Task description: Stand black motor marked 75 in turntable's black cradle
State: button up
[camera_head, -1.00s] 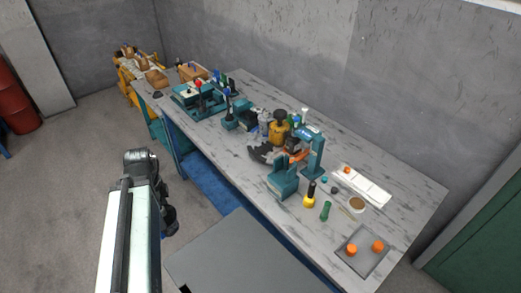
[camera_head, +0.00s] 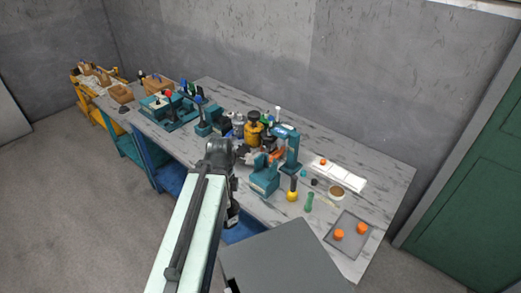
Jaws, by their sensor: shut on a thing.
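My arm reaches up from the bottom of the view, and its dark end stands in front of the bench's near edge. My gripper (camera_head: 233,211) shows only as small dark parts beside the arm. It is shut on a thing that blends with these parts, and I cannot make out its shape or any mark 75. A dark curved piece (camera_head: 247,157) shows on the bench just right of the arm's end. I cannot tell whether it belongs to the turntable or its black cradle. I cannot pick out the black motor for certain.
On the bench (camera_head: 375,190), a teal press-like stand (camera_head: 291,152), a teal block (camera_head: 264,178) and a yellow black-topped thing (camera_head: 253,131) stand close to the dark piece. A grey tray (camera_head: 349,232) with orange pieces lies at the right. A grey flat surface (camera_head: 280,262) is in front.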

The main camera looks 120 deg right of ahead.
aim_at(242, 151)
jog(key=u, duration=0.65)
jog(key=k, duration=0.15)
jog(key=z, duration=1.7)
jog(key=k, duration=0.25)
jog(key=z, duration=1.7)
jog(key=k, duration=0.65)
jog(key=u, duration=0.4)
jog(key=i, duration=1.7)
jog(key=z, duration=0.4)
